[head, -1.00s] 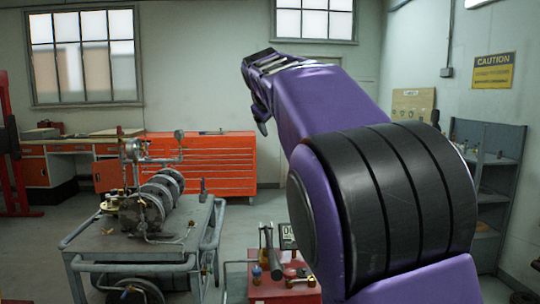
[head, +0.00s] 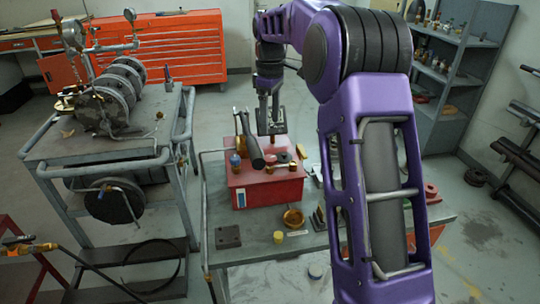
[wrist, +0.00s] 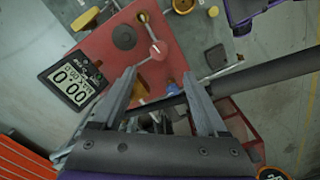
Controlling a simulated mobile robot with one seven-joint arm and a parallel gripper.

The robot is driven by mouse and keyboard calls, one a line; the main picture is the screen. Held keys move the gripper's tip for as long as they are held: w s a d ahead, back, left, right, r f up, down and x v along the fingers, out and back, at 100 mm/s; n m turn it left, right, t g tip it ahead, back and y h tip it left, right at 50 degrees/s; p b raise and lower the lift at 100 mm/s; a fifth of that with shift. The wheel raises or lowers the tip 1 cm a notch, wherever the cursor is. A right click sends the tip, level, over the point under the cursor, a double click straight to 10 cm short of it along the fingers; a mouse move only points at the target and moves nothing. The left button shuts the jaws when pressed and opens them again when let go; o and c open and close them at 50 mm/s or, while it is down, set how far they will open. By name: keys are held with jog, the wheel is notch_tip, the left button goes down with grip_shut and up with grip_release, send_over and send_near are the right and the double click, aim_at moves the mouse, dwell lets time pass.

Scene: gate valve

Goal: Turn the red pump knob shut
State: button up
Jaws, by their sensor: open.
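The red pump (head: 262,188) is a red box on a grey bench, with fittings on top. In the wrist view its red top (wrist: 110,40) fills the upper middle. A small round red knob (wrist: 158,50) on a metal stem stands there. My gripper (head: 271,130) points down over the pump top. In the wrist view my gripper (wrist: 158,76) is open, with the knob just beyond and between its fingertips. I see no contact.
A black pump handle (wrist: 272,76) crosses the right of the wrist view, close to my right finger. A digital gauge (wrist: 72,82) lies left. Loose parts, including a brass dish (head: 293,218), lie on the bench. A grey cart (head: 100,148) stands left.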

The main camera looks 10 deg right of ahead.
aim_at(270, 157)
notch_tip(270, 157, down, 11)
jog(key=shift+f+b, duration=0.2)
jog(key=shift+b, duration=0.55)
grip_shut()
